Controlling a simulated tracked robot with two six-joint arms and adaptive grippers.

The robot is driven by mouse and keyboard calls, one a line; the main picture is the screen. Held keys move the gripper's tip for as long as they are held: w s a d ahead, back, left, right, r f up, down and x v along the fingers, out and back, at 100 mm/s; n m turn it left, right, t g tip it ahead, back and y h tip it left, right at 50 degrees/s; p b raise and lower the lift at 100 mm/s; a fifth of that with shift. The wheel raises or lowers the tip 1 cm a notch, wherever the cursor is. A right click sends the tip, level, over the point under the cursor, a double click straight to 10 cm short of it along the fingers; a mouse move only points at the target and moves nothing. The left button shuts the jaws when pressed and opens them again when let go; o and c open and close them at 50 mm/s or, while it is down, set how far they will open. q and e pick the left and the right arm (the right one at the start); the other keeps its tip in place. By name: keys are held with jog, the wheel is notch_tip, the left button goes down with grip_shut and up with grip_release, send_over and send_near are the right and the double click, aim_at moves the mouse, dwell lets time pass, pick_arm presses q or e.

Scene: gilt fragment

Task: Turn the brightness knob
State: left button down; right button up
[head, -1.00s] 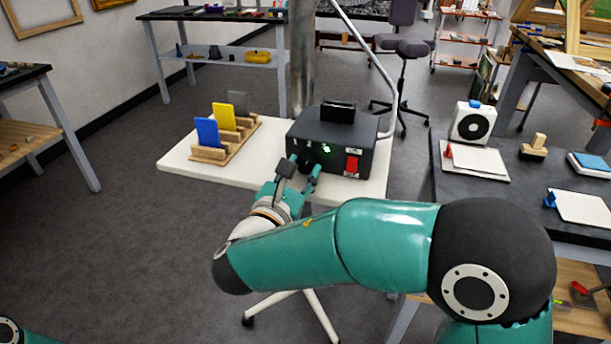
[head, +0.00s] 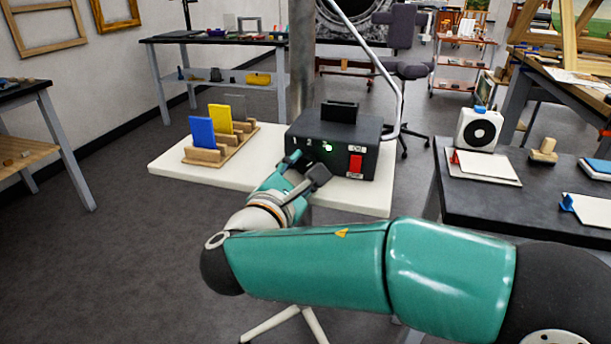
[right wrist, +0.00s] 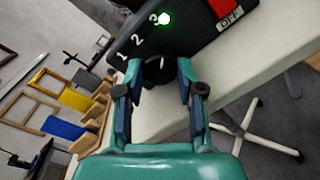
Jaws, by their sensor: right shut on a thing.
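A black control box (head: 370,137) stands on a white platform, its front face towards me. The black round knob (right wrist: 155,71) is on that face, below the digits 1, 2 and 3. Its white mark points roughly up towards the 3 in the right wrist view. My right gripper (right wrist: 158,80) has its fingers on either side of the knob, shut on it. In the head view my right gripper (head: 303,173) hides the knob. A green light (head: 327,147) glows on the box, and a red switch (head: 355,163) is to its right. My left gripper is out of view.
A wooden rack (head: 237,144) with blue and yellow plates stands left of the box on the white platform (head: 170,163). A metal post (head: 301,70) and a bent pale tube (head: 377,65) rise behind. A dark table (head: 470,205) is at the right.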

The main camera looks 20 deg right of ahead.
jog(key=shift+f, duration=0.2)
jog(key=o, duration=1.1)
jog(key=shift+s, duration=0.1)
jog(key=shift+o, duration=0.2)
jog(key=shift+a, duration=0.1)
jog(key=shift+s+a, duration=0.15)
jog(key=shift+s, duration=0.1)
jog(key=v, duration=0.7)
jog(key=shift+r, duration=0.2)
jog(key=shift+s+a, duration=0.1)
jog(key=shift+f, duration=0.1)
